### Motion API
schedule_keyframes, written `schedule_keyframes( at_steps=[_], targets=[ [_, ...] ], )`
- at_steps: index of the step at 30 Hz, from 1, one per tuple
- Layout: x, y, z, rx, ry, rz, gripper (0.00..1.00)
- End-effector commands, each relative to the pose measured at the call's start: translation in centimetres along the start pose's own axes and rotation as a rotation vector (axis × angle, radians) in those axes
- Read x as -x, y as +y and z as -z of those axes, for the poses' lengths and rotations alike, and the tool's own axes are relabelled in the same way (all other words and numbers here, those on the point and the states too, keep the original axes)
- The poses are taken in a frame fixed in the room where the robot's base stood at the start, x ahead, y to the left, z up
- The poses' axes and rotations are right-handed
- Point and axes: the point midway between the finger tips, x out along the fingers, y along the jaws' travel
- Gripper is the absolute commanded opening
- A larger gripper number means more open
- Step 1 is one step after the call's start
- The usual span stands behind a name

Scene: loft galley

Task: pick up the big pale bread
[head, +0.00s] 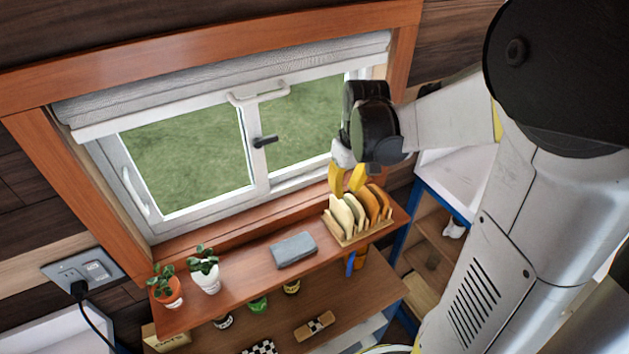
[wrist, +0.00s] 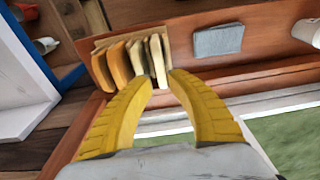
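A wooden rack (head: 347,240) on the shelf holds several upright bread slices. Two slices are pale (head: 342,216), at the rack's left end in the head view; browner slices (head: 371,203) stand to their right. In the wrist view the pale slices (wrist: 158,61) are at the right of the row. Which pale slice is bigger is hard to tell. My gripper (head: 346,187) is open, its yellow fingers just above and behind the rack. In the wrist view my gripper's fingertips (wrist: 161,78) are spread, with the end pale slice ahead between them. No grasp shows.
A grey block (head: 293,249) lies left of the rack on the shelf (head: 235,290), with bare wood between. Two potted plants (head: 203,270) stand farther left. The window (head: 190,160) is close behind. Small items stand on a lower shelf (head: 365,305).

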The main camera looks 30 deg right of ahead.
Motion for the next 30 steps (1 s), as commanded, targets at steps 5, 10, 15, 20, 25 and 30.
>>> schedule_keyframes(
  at_steps=[5, 10, 15, 20, 25, 30],
  targets=[
    [-1.8, 0.0, 0.0, 0.000, 0.001, -0.001, 0.20],
    [-4.1, 0.0, 0.1, 0.000, 0.001, -0.001, 0.20],
    [-6.5, 0.0, 0.2, 0.000, 0.001, -0.001, 0.20],
    [-7.0, 0.0, 0.2, 0.000, 0.001, -0.001, 0.20],
    [-6.9, 0.0, 0.2, 0.000, 0.001, -0.001, 0.20],
    [-7.0, 0.0, 0.2, 0.000, 0.001, -0.001, 0.20]
  ],
)
